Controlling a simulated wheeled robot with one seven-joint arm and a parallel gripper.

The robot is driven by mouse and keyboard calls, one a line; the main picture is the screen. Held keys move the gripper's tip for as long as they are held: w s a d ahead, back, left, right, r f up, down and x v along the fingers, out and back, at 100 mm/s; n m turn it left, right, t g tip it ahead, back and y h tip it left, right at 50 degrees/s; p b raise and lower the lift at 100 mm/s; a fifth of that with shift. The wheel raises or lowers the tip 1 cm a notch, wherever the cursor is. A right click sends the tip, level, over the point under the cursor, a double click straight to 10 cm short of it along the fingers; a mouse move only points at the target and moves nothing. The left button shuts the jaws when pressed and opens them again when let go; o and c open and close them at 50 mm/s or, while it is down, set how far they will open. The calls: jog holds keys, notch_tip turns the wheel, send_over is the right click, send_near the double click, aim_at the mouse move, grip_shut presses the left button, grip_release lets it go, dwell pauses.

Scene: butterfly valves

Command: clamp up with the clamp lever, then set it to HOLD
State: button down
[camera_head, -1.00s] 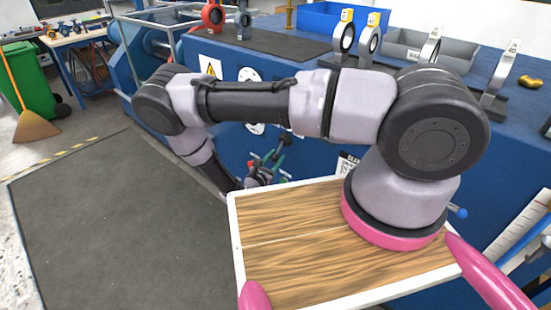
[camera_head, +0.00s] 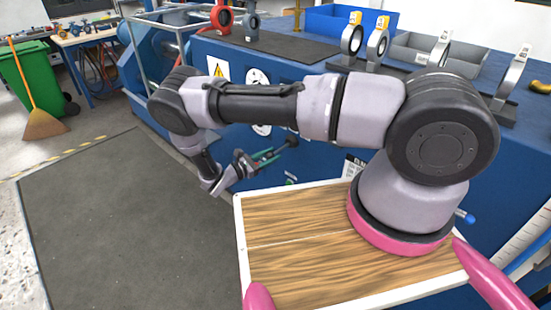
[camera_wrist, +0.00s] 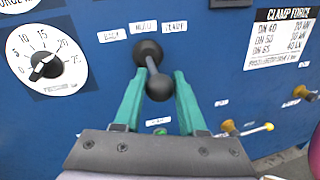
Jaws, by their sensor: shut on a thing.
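The clamp lever (camera_wrist: 153,62) is a short black bar with a round black knob at each end, on the blue panel in the wrist view. My gripper (camera_wrist: 158,82) has green fingers on either side of its nearer knob and is shut on it. The lever points out toward the camera, its far end just below a row of small labels (camera_wrist: 143,27). In the head view my gripper (camera_head: 275,156) is at the panel front, by a black knob (camera_head: 291,141).
A white dial (camera_wrist: 45,60) is left of the lever. A CLAMP FORCE plate (camera_wrist: 281,37) and a brass-based lever with a yellow tip (camera_wrist: 248,129) are at right. A wooden-topped tray (camera_head: 290,250) is close by my arm. Valve discs (camera_head: 376,45) stand on the bench.

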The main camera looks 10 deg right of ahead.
dwell(0.3)
jog(key=shift+c, duration=2.4)
grip_release()
jog(key=shift+a, duration=0.1)
jog(key=v, duration=1)
jog(key=shift+a, duration=0.35)
